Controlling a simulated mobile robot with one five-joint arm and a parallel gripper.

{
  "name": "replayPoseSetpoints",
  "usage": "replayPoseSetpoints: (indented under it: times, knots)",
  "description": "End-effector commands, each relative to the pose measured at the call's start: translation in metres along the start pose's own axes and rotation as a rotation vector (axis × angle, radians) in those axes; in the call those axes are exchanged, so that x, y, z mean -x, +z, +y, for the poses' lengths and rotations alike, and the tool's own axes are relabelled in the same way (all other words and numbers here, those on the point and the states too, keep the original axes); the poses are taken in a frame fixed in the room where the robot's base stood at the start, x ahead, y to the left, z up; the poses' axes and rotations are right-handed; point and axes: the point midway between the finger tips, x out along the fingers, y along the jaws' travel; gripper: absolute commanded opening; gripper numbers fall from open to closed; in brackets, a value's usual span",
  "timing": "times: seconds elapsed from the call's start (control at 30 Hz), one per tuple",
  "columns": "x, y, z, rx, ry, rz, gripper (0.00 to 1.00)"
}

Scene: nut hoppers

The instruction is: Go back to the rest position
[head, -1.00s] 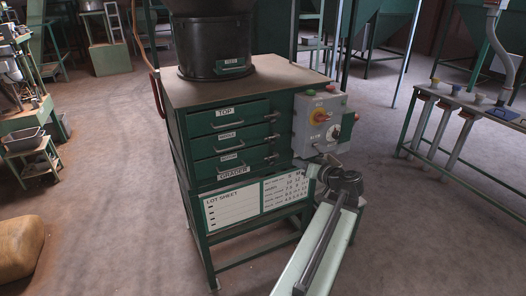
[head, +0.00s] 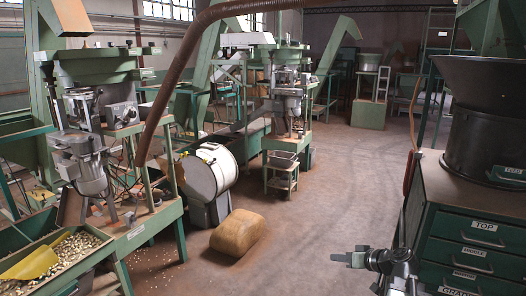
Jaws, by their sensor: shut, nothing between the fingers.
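My gripper (head: 346,258) is at the lower right of the head view, at the end of my dark grey wrist, and points left. Its fingers look shut with nothing between them, though they are small here. It appears in front of open floor, just left of the green grader cabinet (head: 428,222), and seems apart from it. The cabinet's drawers show labels such as TOP and MIDDLE, and all the drawers in view look shut. The right part of the cabinet is out of view.
A black drum (head: 488,118) stands on the cabinet. A tan sack (head: 238,233) lies on the floor left of my gripper. Green machines and a nut-filled tray (head: 100,262) with a yellow scoop (head: 30,263) stand at left. The floor (head: 345,185) between sack and cabinet is clear.

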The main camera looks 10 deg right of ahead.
Motion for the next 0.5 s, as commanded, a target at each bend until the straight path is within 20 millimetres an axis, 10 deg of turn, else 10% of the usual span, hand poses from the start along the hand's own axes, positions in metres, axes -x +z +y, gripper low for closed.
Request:
replayPoseSetpoints:
  times: [0.2, 0.5]
  knots:
    - [-0.093, 0.044, -0.154, 0.136, -0.126, -0.343, 0.00]
    - [-0.113, 0.127, -0.248, 0.219, 0.027, -0.769, 0.00]
